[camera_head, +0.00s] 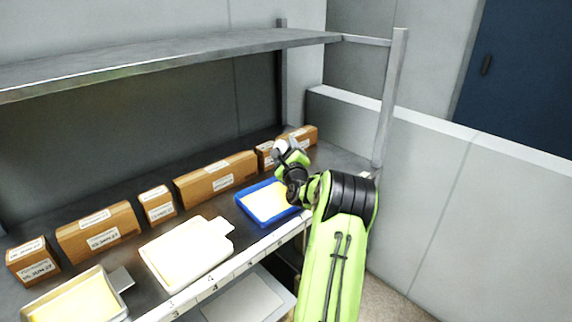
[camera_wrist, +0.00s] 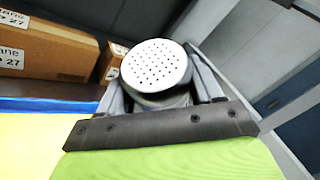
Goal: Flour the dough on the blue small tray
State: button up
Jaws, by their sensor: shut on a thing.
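My gripper (camera_head: 285,158) is shut on a flour shaker, whose round white perforated top (camera_wrist: 155,66) faces the wrist camera between the two fingers. In the head view the shaker (camera_head: 280,147) is small and partly hidden by my gripper. The blue small tray (camera_head: 243,207) lies on the shelf at the right, with pale yellow dough (camera_head: 264,203) in it. My gripper is above the tray's right back part, and my arm covers the tray's right side. In the wrist view the tray's blue rim (camera_wrist: 45,106) and the dough (camera_wrist: 40,140) show at the lower left.
Several cardboard boxes (camera_head: 216,180) line the back of the shelf. A cream tray (camera_head: 188,252) and another tray with yellow dough (camera_head: 76,300) stand to the left. An upper shelf (camera_head: 170,58) runs overhead, and a metal post (camera_head: 390,100) stands at the right.

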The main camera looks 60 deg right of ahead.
jog(key=shift+w+a+f+n+t+h+b, duration=0.15)
jog(key=shift+f+n+b, duration=0.25)
jog(key=shift+b, duration=0.85)
jog(key=shift+s+a+f+n+t+h+b, duration=0.1)
jog(key=shift+f+n+t+b, duration=0.3)
jog(key=shift+b, duration=0.85)
jog(key=shift+w+a+f+n+t+h+b, duration=0.15)
jog(key=shift+n+b, duration=0.45)
jog(key=shift+b, duration=0.65)
jog(key=n+t, duration=0.1)
jog(key=n, duration=0.1)
jog(key=a+f+n+t, duration=0.1)
jog(key=n, duration=0.2)
jog(key=f+n+t+y, duration=0.1)
jog(key=n+t, duration=0.1)
jog(key=n, duration=0.1)
jog(key=shift+a+f, duration=0.25)
jog(key=shift+w, duration=0.1)
jog(key=shift+s+d+p, duration=0.15)
jog(key=shift+d+p, duration=0.45)
jog(key=shift+p, duration=0.05)
jog(key=shift+s+d+p, duration=0.15)
jog(key=shift+d+p, duration=0.4)
jog(key=shift+p, duration=0.05)
jog(key=shift+a, duration=0.1)
